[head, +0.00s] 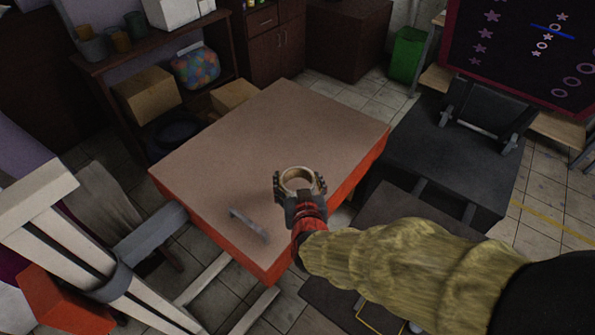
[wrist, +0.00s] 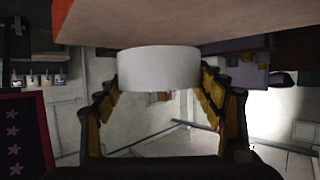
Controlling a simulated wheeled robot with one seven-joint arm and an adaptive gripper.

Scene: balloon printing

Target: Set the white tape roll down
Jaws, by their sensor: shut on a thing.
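The white tape roll (head: 298,175) is held at the end of my gripper (head: 300,188), over the near right part of the tan-topped table (head: 270,140). In the head view its ring opening faces up, with a tan inner face. In the wrist view the roll (wrist: 159,68) is a plain white band between the two fingers (wrist: 160,100), which press at its sides. The wrist picture looks upside down, with the table top (wrist: 170,22) along its upper edge. I cannot tell whether the roll touches the table.
A small grey bar-shaped object (head: 248,224) lies on the table to the left of my gripper. The rest of the table top is clear. A white wooden frame (head: 85,250) stands at the left, and a dark table (head: 440,170) stands at the right.

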